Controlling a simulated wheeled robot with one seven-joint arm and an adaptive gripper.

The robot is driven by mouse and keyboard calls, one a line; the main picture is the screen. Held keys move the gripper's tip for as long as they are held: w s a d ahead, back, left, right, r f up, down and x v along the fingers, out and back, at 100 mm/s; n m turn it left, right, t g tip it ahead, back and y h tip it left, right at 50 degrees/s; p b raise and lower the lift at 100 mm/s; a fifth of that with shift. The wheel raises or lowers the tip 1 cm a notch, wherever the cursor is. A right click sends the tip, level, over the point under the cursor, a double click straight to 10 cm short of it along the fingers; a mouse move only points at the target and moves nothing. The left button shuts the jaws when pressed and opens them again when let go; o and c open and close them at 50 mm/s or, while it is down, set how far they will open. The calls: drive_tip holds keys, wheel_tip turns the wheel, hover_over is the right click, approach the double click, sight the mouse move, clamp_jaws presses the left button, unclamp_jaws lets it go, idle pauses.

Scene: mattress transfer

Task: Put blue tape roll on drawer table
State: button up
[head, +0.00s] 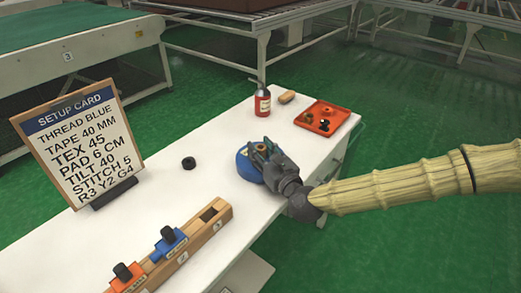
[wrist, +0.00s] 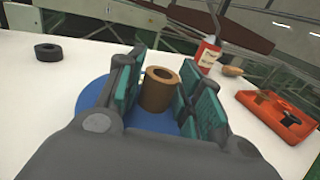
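A blue round thing, which looks like the blue tape roll (head: 245,164), lies on the white table (head: 205,140) and is partly hidden by my gripper (head: 262,152). In the wrist view the blue disc (wrist: 92,98) shows below my gripper (wrist: 160,85), with a brown hollow core (wrist: 158,92) standing up from its middle. My fingers are apart, one on each side of the core. Blue seems to show between the fingers and the core; firm contact is not clear.
A conveyor (head: 70,45) stands behind.

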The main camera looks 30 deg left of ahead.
drive_tip(key=shift+o, duration=0.3)
drive_tip(key=shift+r, duration=0.1)
drive_tip(key=shift+r, duration=0.15)
drive_tip(key=shift+s+d, duration=0.15)
drive_tip(key=shift+d, duration=0.15)
drive_tip(key=v, duration=1.1)
drive_tip(key=shift+d, duration=0.2)
